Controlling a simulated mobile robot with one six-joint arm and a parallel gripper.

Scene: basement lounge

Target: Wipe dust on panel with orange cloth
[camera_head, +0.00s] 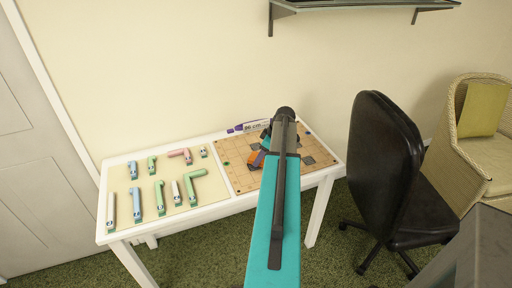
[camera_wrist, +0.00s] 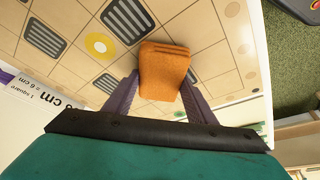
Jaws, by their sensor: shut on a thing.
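The panel (camera_head: 239,181) is a tan board marked in squares, on the right part of a white table. It fills much of the wrist view (camera_wrist: 72,70), with dark striped grey patches and a yellow ring on it. My gripper (camera_wrist: 160,88) has its purple fingers shut on the folded orange cloth (camera_wrist: 163,70). The cloth is over the panel; I cannot tell whether it touches. In the head view my arm hides part of the panel, and a bit of the orange cloth (camera_head: 257,159) shows left of it. I cannot make out dust clearly.
On the left of the white table (camera_head: 170,229), a pale board (camera_head: 146,201) bears several green, blue, pink and white pieces. A scale label (camera_head: 251,127) lies along the panel's back edge. A black chair (camera_head: 386,160) stands to the right, with a wicker chair (camera_head: 461,140) beyond.

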